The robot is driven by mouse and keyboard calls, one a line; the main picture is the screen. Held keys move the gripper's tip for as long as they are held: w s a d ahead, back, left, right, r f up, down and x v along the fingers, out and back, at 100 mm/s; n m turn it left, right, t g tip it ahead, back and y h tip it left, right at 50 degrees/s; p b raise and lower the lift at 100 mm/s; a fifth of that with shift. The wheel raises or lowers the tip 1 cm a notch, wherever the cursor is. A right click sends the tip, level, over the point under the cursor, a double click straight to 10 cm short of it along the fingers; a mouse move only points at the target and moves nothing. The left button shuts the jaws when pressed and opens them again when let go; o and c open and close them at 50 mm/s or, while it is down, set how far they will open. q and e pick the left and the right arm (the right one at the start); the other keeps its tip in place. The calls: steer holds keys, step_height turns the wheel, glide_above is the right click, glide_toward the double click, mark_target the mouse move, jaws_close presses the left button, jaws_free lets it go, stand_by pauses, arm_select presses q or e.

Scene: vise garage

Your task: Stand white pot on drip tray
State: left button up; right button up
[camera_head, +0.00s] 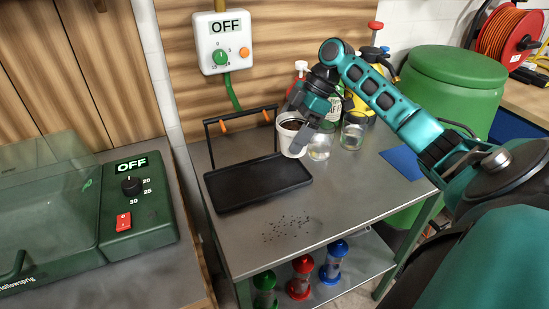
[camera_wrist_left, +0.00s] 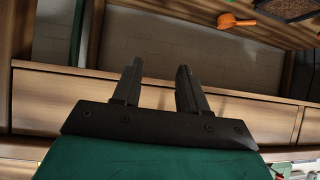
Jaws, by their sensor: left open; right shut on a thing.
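The white pot (camera_head: 287,147) with dark soil in it is upright at the back right of the black drip tray (camera_head: 258,186) in the head view. My right gripper (camera_head: 297,135) is shut on the white pot from the right. The pot is beside or over the tray's back right corner; whether its base touches anything is unclear. The tray lies flat on the metal table and its bare surface shows. My left gripper (camera_wrist_left: 155,82) is open and empty in the left wrist view, in front of wooden panels. It does not show in the head view.
Glass jars (camera_head: 353,130) and bottles stand right of the pot. A black rack with orange clips (camera_head: 224,128) rises behind the tray. Dark crumbs (camera_head: 287,228) lie on the table in front. A green machine (camera_head: 140,200) stands at left. The table's front is otherwise clear.

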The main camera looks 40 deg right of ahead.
mark_target(299, 127)
step_height(299, 127, down, 5)
steer(key=shift+w+f, duration=0.1)
steer(key=a, duration=0.1)
steer(key=w+a, duration=0.1)
steer(key=a, duration=0.2)
steer(key=shift+w, duration=0.35)
steer(key=shift+d+f, duration=0.15)
steer(key=shift+f, duration=0.4)
steer(key=shift+s, duration=0.1)
steer(key=o, duration=0.8)
steer(key=shift+f, duration=0.1)
steer(key=v, duration=1.2)
steer(key=shift+p, duration=0.35)
